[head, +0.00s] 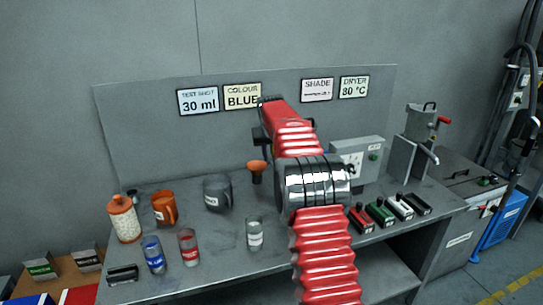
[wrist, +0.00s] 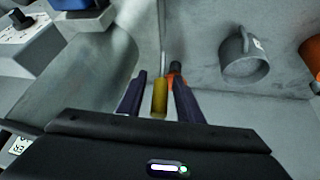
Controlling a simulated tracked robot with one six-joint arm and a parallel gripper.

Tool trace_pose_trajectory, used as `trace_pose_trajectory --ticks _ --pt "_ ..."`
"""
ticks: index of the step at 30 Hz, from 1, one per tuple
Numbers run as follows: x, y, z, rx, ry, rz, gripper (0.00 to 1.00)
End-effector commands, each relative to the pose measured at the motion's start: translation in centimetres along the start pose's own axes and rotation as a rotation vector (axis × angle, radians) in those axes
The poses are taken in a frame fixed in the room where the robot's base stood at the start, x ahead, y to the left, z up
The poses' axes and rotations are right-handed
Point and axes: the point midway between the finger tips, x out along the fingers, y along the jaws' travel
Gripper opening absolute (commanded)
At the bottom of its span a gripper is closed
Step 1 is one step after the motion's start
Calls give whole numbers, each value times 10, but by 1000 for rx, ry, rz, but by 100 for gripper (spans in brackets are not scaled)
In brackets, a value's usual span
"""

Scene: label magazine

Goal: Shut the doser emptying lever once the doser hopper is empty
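A grey upright machine (head: 403,155) stands at the right end of the bench, with a hopper-like top (head: 422,112) and a red-ended lever (head: 442,121). I take it to be the doser, but no label on it is readable. The inside of its top is hidden. My gripper (wrist: 158,90) is over the middle of the bench, left of that machine; my arm hides it in the head view. In the wrist view its fingers are apart, with a yellow handle (wrist: 159,100) on a thin rod between them and small gaps beside it.
An orange funnel-like piece (head: 256,167) and a grey mug (head: 217,193) stand near my gripper. A control box (head: 374,155) is between my arm and the machine. Several small coloured blocks (head: 381,211) line the front right; cups and a jar (head: 123,218) fill the left.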

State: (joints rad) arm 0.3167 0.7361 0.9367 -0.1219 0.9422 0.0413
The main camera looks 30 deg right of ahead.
Motion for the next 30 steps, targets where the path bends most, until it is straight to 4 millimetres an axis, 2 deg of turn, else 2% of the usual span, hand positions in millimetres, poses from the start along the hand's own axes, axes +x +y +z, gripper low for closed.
trace_pose_trajectory --ticks 5,21,25,30 --pt "-22 0 -1 0 2 0 33" --pt "-112 -1 -1 -1 2 -1 33" --pt "-125 -1 -1 -1 1 0 33" --pt "-130 -1 -1 -1 0 0 33"
